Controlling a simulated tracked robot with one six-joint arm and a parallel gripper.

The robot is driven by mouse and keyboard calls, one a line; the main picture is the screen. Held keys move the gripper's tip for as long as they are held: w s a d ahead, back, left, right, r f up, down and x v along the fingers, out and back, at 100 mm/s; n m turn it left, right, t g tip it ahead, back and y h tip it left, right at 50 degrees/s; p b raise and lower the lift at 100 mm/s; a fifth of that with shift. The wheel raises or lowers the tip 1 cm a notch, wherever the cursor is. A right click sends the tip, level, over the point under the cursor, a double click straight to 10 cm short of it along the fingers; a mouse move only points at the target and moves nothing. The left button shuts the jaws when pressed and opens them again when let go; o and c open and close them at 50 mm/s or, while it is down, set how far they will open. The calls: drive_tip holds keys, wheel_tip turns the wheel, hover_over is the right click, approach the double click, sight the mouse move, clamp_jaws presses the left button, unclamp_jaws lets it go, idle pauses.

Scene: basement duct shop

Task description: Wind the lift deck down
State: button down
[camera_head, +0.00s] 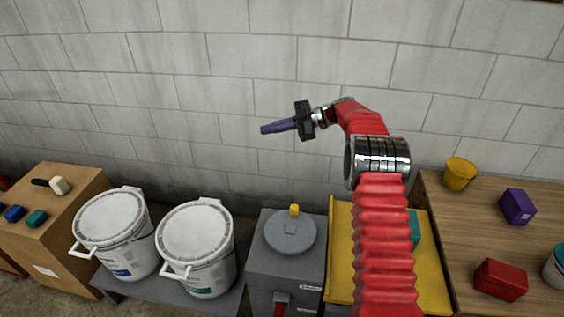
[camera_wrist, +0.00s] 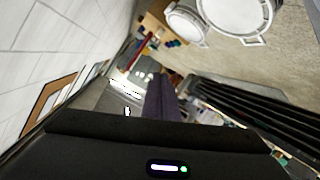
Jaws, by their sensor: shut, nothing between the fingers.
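A grey box (camera_head: 258,262) stands low in the middle, with a round grey disc (camera_head: 290,236) on its top. A yellow knob (camera_head: 294,210) sticks up near the disc's far edge. A yellow deck (camera_head: 340,240) is just right of the box; my arm hides much of it, and a teal block (camera_head: 413,228) shows on it. My gripper (camera_head: 264,130) is shut and empty, pointing left in front of the wall, well above the disc. Its purple fingers (camera_wrist: 160,98) also show in the wrist view; box and deck cannot be made out there.
Two white buckets (camera_head: 112,229) (camera_head: 195,245) stand left of the box on a grey bench. A wooden bench (camera_head: 445,220) at right holds a yellow cup (camera_head: 460,173), a purple block (camera_head: 517,206) and a red block (camera_head: 500,280). A red lever (camera_head: 280,307) is on the box's front.

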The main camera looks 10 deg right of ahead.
drive_tip(key=w+d+r+m+t+h, duration=0.1)
drive_tip(key=w+r+m+t+h, duration=0.3)
drive_tip(key=r, duration=0.8)
drive_tip(key=r+m+t, duration=0.2)
drive_tip(key=r+t, duration=0.5)
drive_tip(key=r, duration=0.4)
drive_tip(key=s+d+r+m+t+h, duration=0.3)
drive_tip(key=s+d+r+m+h, duration=0.4)
drive_tip(key=s+r+m+h, duration=0.15)
drive_tip(key=s+d+f+m+g+h, duration=0.2)
drive_tip(key=s+f, duration=0.1)
drive_tip(key=s, duration=0.7)
drive_tip(key=s+d+f+m+g+h, duration=0.1)
drive_tip(key=s+f+m+g+h, duration=0.2)
drive_tip(key=s, duration=0.6)
drive_tip(key=s+a+f+g+y, duration=0.1)
drive_tip(key=s+a+f+g, duration=0.1)
drive_tip(key=s+f, duration=0.3)
drive_tip(key=s+a+f+m+g+y, duration=0.1)
drive_tip(key=s+f, duration=0.5)
drive_tip(key=s, duration=0.7)
drive_tip(key=s+a+f+g+y, duration=0.1)
drive_tip(key=s+a+f+g, duration=0.2)
drive_tip(key=s+f, duration=0.3)
drive_tip(key=s, duration=0.3)
drive_tip(key=shift+a+g, duration=0.3)
drive_tip(key=shift+a, duration=0.05)
drive_tip(key=shift+y, duration=0.25)
